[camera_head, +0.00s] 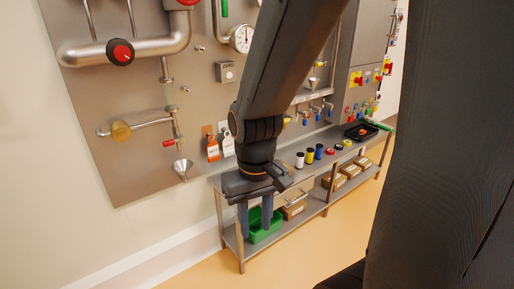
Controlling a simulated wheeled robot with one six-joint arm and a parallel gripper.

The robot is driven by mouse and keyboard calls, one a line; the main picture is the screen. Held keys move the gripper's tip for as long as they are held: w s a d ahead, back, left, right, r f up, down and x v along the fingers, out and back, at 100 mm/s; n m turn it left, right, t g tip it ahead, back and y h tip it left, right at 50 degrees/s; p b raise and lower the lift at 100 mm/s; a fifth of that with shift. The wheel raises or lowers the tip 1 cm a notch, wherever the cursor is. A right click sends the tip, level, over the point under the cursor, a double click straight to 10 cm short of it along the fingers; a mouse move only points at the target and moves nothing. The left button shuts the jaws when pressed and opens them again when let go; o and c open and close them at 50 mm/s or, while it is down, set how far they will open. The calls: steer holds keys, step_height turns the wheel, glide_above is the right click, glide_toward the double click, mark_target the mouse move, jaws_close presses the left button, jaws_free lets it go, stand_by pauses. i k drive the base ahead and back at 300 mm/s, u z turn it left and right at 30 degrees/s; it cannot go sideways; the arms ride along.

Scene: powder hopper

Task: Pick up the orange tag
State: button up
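An orange tag (212,149) hangs on the grey wall panel, left of my arm. A white tag (228,144) hangs just right of it, partly beside my arm's edge. My gripper (256,228) points down in front of the left end of the steel bench, lower and to the right of the orange tag in the picture, and apart from it. Its two fingers are spread with a gap between them. A green bin shows behind them, and I see nothing held.
The steel bench (284,181) carries several small coloured containers and a black tray (361,131). The green bin (271,228) and cardboard boxes stand on its lower shelf. A funnel (182,167) and pipes with a red knob (121,53) stick out from the panel. Floor in front is clear.

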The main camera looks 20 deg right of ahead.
mark_target(213, 149)
steer(key=z, duration=1.95)
steer(key=i, duration=0.9)
steer(key=u, duration=2.85)
